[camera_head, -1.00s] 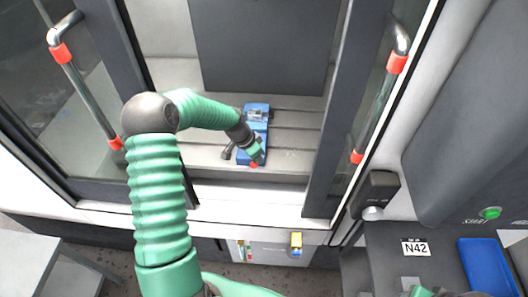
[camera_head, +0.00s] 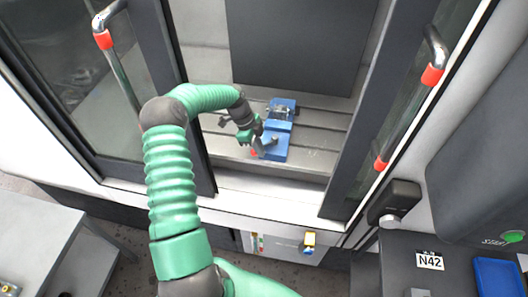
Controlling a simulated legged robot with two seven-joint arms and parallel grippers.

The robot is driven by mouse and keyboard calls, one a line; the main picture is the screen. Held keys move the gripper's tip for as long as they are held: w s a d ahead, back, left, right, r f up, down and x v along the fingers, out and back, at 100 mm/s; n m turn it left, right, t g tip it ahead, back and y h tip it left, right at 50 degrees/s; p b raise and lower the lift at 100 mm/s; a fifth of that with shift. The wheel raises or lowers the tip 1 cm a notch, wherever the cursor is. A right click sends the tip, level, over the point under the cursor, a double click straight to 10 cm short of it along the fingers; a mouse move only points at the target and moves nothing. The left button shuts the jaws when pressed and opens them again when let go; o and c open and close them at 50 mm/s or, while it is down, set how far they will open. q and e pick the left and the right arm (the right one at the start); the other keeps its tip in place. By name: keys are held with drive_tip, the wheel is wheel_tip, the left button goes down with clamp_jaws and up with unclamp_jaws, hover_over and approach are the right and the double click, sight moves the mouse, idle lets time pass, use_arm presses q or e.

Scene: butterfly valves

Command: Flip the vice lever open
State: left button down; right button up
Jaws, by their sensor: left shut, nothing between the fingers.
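A blue vice (camera_head: 281,128) sits on the slotted grey bed inside the open machine. A grey piece (camera_head: 268,147) at the vice's near end looks like its lever, but it is small and partly hidden by my gripper. My left arm reaches in from the left through the doorway. My left gripper (camera_head: 256,151), green with red at its tip, is shut and empty at the near left end of the vice, beside the grey piece. I cannot tell whether it touches that piece. My right gripper is out of view.
Door frames with red-ended metal handles (camera_head: 121,68) (camera_head: 408,108) stand on both sides of the opening. The slotted bed (camera_head: 316,160) is clear right of the vice. A control panel with a green button (camera_head: 513,237) is at the right. A grey table (camera_head: 38,235) is at lower left.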

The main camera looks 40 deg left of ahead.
use_arm(q)
drive_tip(key=shift+a, duration=0.3)
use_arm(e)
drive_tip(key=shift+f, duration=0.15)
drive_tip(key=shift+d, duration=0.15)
